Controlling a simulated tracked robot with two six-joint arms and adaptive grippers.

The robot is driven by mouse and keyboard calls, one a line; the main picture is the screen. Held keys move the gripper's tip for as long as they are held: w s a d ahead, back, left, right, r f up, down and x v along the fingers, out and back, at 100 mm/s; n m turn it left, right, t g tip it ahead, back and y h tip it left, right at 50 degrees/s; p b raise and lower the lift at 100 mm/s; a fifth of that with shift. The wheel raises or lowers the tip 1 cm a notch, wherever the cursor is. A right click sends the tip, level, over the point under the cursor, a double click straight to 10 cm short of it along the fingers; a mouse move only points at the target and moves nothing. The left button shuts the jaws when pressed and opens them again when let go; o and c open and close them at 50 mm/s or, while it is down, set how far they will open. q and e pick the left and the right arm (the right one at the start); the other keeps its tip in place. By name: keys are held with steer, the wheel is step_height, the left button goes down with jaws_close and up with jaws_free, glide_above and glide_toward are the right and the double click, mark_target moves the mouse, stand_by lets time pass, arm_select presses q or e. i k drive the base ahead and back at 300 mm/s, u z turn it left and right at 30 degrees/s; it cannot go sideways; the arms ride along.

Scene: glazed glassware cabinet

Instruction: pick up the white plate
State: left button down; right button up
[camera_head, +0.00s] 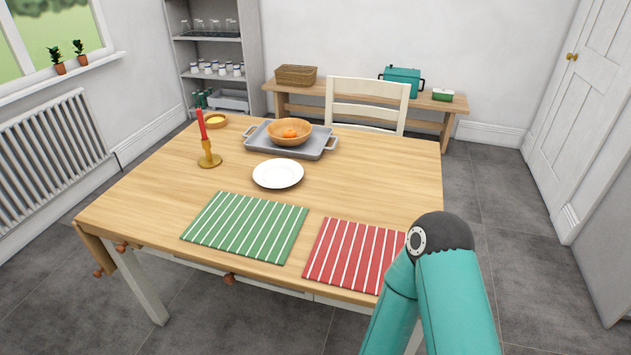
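The white plate (278,174) lies flat on the wooden table (140,205), near its middle. It is empty, and nothing covers it. It sits between the grey tray behind it and the green striped placemat in front. My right arm shows as teal links with a dark joint at the lower right, over the table's front right corner. Its gripper is out of view. My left arm and gripper are not in view.
A candlestick (209,160) with a red candle stands left of the plate. A small yellow-filled bowl (215,120) is behind it. Green (246,226) and red (352,255) striped placemats lie in front. A white chair (367,105) stands behind.

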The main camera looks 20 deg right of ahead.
mark_target(279, 172)
steer(key=u, duration=0.2)
steer(key=i, duration=0.85)
steer(key=z, duration=0.2)
steer(key=k, duration=0.9)
steer(key=u, duration=0.15)
steer(key=i, duration=0.65)
